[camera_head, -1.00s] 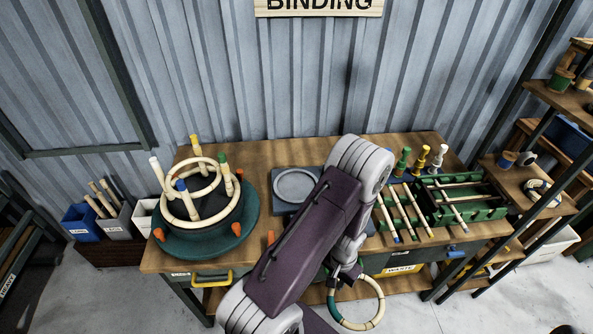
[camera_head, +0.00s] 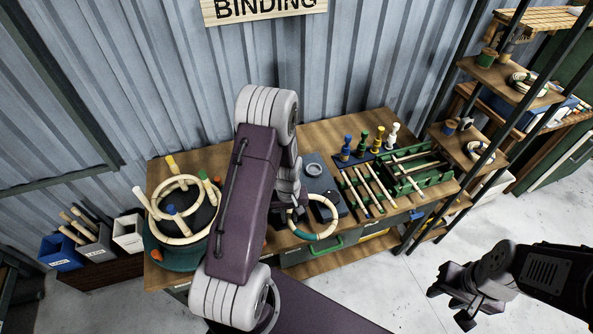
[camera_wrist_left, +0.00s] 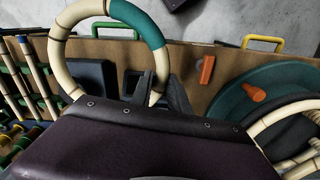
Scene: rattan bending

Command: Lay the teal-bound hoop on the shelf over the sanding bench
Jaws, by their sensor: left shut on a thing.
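The teal-bound hoop (camera_head: 329,233), a pale rattan ring with a teal wrapped stretch, hangs from my left gripper (camera_head: 289,198) over the front part of the binding bench. In the left wrist view the hoop (camera_wrist_left: 62,35) rises beyond the fingers of my left gripper (camera_wrist_left: 157,90), which are shut on its near side; the teal binding is at its upper right. My right gripper (camera_head: 456,306) is empty over the floor at the lower right, its fingers apart. No sanding sign is readable, so I cannot tell which shelf is over the sanding bench.
The wooden bench (camera_head: 330,130) carries a round teal stand (camera_head: 160,255) with a pale hoop form, and a green rack (camera_head: 425,178) of rods. A dark-posted shelving rack (camera_head: 500,75) with coils stands right. Bins (camera_head: 62,252) stand left.

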